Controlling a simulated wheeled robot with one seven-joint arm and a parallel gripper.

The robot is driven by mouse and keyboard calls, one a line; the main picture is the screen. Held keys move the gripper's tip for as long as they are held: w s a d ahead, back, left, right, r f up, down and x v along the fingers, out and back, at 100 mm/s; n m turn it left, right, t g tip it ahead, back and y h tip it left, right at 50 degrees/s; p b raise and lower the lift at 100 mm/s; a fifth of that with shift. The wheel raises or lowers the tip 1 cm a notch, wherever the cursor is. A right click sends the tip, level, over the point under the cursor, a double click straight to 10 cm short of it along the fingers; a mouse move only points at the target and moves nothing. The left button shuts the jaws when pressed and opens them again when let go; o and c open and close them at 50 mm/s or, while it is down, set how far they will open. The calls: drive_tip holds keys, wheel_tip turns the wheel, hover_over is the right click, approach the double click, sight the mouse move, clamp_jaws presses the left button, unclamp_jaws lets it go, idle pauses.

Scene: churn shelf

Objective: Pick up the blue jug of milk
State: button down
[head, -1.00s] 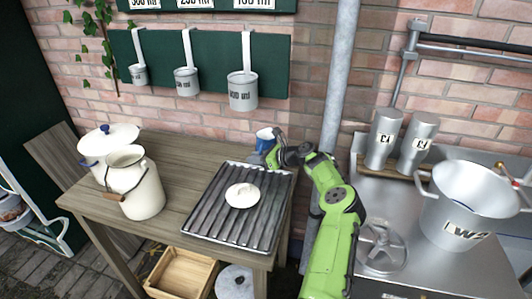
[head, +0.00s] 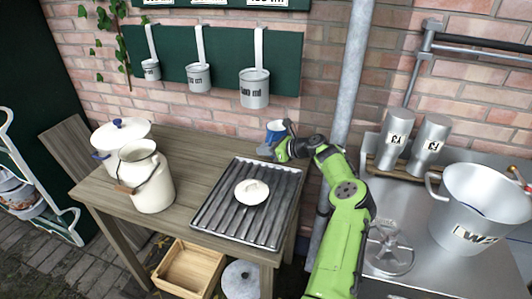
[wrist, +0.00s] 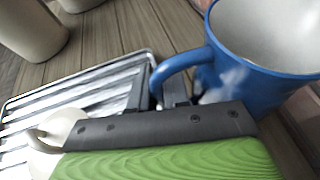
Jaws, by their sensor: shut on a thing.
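The blue jug (head: 277,130) has a white inside and is at the back right of the wooden table, near the brick wall, partly hidden by my gripper in the head view. In the wrist view the jug (wrist: 262,84) is large at the right, with its blue handle reaching left to the jaws. My gripper (wrist: 175,92) is shut on the jug's handle. In the head view my gripper (head: 277,148) is beside the jug. The jug looks slightly tilted in the wrist view. I cannot tell whether its base touches the table.
A ribbed metal tray (head: 222,222) with a white lid (head: 252,192) lies in front of the jug. A cream milk can (head: 150,185) and a white pot (head: 108,134) stand at the left. A grey pipe (head: 352,80) rises right of the jug.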

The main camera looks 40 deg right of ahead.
wheel_tip(320, 180, up, 8)
drive_tip(key=p, duration=0.2)
drive_tip(key=shift+f, duration=0.15)
